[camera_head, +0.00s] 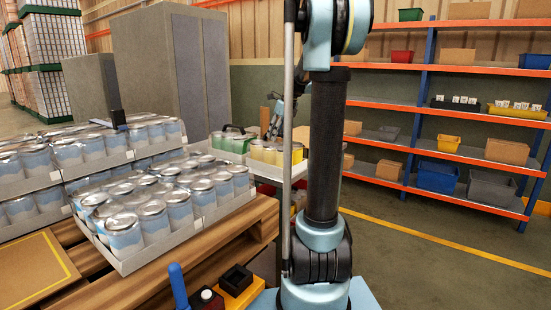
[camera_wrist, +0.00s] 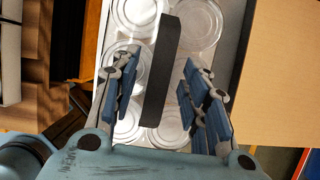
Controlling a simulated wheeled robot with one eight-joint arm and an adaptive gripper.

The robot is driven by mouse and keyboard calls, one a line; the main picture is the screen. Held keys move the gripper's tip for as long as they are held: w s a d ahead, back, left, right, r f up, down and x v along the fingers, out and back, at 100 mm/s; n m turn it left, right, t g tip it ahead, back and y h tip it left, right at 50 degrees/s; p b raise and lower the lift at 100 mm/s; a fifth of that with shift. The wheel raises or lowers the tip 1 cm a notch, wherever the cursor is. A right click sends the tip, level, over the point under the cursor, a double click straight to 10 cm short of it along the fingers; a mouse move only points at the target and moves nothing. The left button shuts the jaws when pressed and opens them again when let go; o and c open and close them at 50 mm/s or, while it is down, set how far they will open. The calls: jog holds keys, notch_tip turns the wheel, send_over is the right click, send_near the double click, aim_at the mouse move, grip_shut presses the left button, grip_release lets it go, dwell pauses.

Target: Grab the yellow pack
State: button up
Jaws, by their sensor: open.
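The yellow pack (camera_head: 262,152) of cans stands on a light tray or table behind the wooden pallet in the head view, just right of a green pack (camera_head: 228,143). My gripper (camera_head: 272,132) is above the yellow pack, pointing down and small in that view. In the wrist view my gripper (camera_wrist: 161,72) is open, with one finger on each side of a dark upright handle (camera_wrist: 164,70). The handle runs between rows of silver can tops (camera_wrist: 198,18) in a light tray. Their side colour does not show from above. Contact between fingers and handle cannot be told.
A cardboard box (camera_wrist: 275,75) stands close on the right of the cans in the wrist view. Trays of blue-silver cans (camera_head: 150,208) sit on a wooden pallet (camera_head: 215,255) in the head view. Shelves (camera_head: 440,105) with bins stand at the right, with clear floor before them.

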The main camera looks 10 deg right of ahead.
jog(key=shift+f, duration=0.25)
dwell(0.5)
grip_shut()
